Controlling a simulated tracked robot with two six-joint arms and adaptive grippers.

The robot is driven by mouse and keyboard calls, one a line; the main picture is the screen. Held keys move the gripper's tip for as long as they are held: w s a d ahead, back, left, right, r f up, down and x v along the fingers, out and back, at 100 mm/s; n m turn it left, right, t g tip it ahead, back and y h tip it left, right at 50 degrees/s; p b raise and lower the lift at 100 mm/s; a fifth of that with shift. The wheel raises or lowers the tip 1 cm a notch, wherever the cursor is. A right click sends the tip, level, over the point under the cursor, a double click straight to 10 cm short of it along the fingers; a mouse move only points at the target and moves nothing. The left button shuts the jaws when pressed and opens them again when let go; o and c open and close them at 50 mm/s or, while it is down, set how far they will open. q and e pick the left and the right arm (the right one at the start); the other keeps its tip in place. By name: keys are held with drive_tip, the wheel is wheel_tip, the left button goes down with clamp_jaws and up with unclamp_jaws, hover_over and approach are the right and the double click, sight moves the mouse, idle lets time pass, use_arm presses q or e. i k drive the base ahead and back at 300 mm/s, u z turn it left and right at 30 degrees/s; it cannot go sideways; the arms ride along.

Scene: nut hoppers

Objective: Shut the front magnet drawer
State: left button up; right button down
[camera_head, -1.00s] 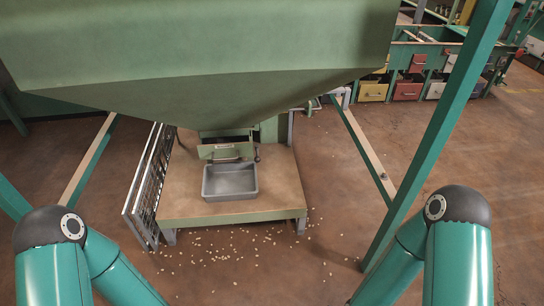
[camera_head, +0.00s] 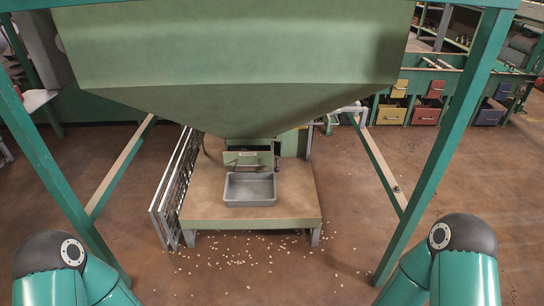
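The magnet drawer (camera_head: 248,158) is a small green drawer front with a handle, under the green hopper (camera_head: 235,75). It appears to stand out from the hopper's outlet; how far it is open is hard to tell. A grey tray (camera_head: 250,189) sits just below and in front of it on a low platform (camera_head: 207,205). My two teal arms show at the lower left and lower right corners, far from the drawer. Both grippers are out of view.
Teal frame posts rise at the left (camera_head: 50,165) and right (camera_head: 449,140) of the hopper. A metal grate (camera_head: 176,190) leans on the platform's left side. Small nuts (camera_head: 236,262) are scattered on the floor in front. Coloured bins (camera_head: 426,115) stand at the back right.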

sight(238, 155)
drive_tip(key=i, duration=0.9)
drive_tip(key=z, duration=0.05)
